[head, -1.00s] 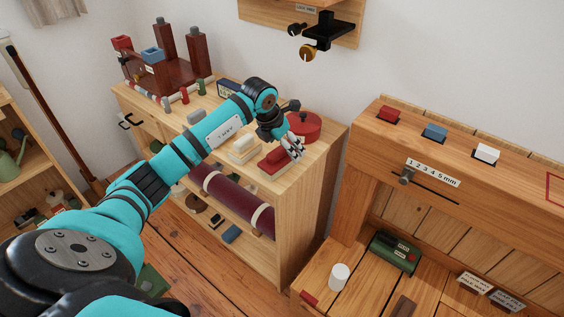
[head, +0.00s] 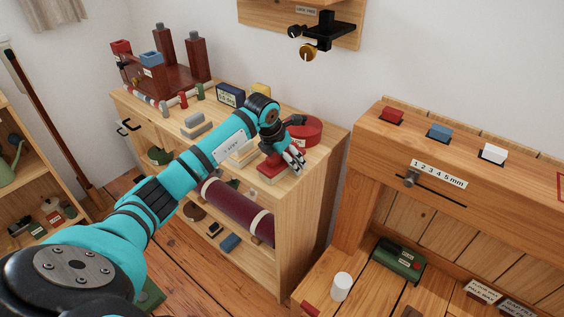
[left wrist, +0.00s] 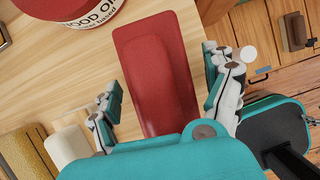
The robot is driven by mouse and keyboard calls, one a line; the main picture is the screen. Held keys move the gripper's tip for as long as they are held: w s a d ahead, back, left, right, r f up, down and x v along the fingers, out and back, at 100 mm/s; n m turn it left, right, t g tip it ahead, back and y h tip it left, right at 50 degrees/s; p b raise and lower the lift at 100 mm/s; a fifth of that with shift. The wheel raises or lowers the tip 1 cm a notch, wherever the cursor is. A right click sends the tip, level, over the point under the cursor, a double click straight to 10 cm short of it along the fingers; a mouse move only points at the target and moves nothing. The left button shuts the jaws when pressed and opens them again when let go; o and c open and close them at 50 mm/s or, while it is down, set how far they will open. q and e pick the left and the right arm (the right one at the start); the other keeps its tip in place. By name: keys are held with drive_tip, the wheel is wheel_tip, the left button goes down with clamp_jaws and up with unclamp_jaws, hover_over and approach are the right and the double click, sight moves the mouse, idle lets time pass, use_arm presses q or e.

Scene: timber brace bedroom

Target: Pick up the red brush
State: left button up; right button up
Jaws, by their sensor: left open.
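The red brush (head: 271,172) lies on the wooden shelf top near its front right end, partly hidden by my gripper. In the left wrist view the red brush (left wrist: 155,70) is a long red block with a raised middle. My left gripper (head: 292,161) is over it, fingers pointing down. In the left wrist view my left gripper (left wrist: 163,88) is open, with fingers on both sides of the brush and gaps between them and it. Whether the fingertips reach the shelf top cannot be told.
A round red tin (head: 304,132) stands close behind the brush. A cream brush (head: 242,155) and a grey brush (head: 197,127) lie to its left. The shelf top's (head: 300,181) front edge is near. A workbench (head: 462,195) stands at right, across a gap.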

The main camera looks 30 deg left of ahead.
sight(267, 163)
use_arm(q)
drive_tip(key=shift+c, duration=0.3)
drive_tip(key=c, duration=1.3)
drive_tip(key=shift+r, duration=0.1)
drive_tip(key=shift+r+p, duration=0.35)
wheel_tip(267, 163, up, 4)
drive_tip(key=p, duration=0.2)
drive_tip(key=shift+f+p, duration=0.2)
drive_tip(key=shift+p, duration=0.15)
drive_tip(key=s, duration=0.2)
drive_tip(key=s+a, duration=0.1)
drive_tip(key=s, duration=0.2)
drive_tip(key=s+p, duration=0.1)
drive_tip(key=s, duration=0.1)
drive_tip(key=shift+s+a, duration=0.25)
drive_tip(key=shift+s, duration=0.05)
drive_tip(key=s+a+b, duration=0.1)
drive_tip(key=s, duration=0.7)
drive_tip(key=shift+r, duration=0.45)
